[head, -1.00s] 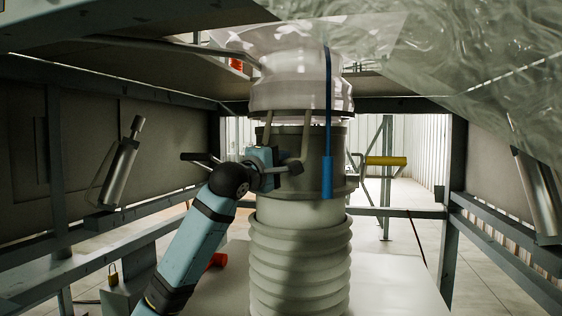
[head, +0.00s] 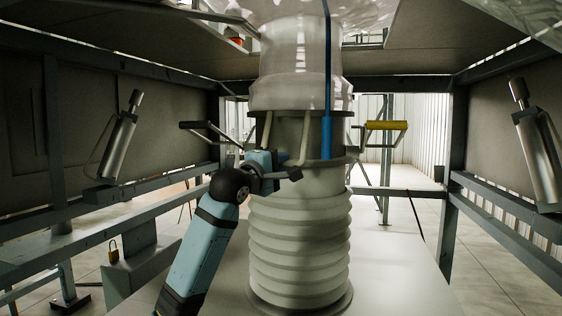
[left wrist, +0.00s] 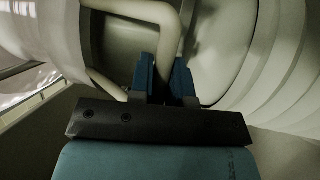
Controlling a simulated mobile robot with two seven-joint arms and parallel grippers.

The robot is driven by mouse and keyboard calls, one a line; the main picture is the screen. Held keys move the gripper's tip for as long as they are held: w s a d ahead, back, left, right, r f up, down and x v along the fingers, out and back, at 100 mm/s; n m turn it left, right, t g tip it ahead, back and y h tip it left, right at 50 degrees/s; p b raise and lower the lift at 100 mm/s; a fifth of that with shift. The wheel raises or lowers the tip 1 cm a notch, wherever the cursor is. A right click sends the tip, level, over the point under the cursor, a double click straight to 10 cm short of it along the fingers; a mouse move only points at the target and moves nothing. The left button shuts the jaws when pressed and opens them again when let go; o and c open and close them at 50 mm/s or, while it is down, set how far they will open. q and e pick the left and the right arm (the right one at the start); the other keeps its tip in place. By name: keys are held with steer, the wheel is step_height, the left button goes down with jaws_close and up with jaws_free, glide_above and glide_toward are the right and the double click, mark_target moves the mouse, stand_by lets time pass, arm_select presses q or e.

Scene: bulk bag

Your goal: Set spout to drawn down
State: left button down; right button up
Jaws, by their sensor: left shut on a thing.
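The clear plastic spout (head: 295,65) hangs from the bag above. Its lower end meets a grey collar (head: 296,135) on top of pale ribbed bellows (head: 300,235). A bent, pale bar handle (head: 300,145) comes down at the front of the collar. My left gripper (head: 278,170) is shut on this handle at the collar's front left. In the left wrist view the handle (left wrist: 160,18) runs between the two blue fingers of the gripper (left wrist: 163,75). The handle's far side is hidden. My right gripper is not in view.
A blue strap (head: 327,80) hangs down the front of the spout. A yellow-gripped lever (head: 386,125) stands behind right. Frame posts surround the space, with silver cylinders at left (head: 118,145) and right (head: 537,150). A pale table (head: 405,265) lies below.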

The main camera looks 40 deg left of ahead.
arm_select(q)
steer(key=c, duration=1.4)
jaws_free()
steer(key=shift+w+d+f, duration=0.1)
steer(key=shift+d+f, duration=0.05)
steer(key=shift+f, duration=0.3)
steer(key=o, duration=0.3)
steer(key=shift+r, duration=0.1)
steer(key=b+v, duration=0.2)
steer(key=v, duration=1.2)
steer(key=shift+b, duration=0.3)
steer(key=shift+r, duration=0.1)
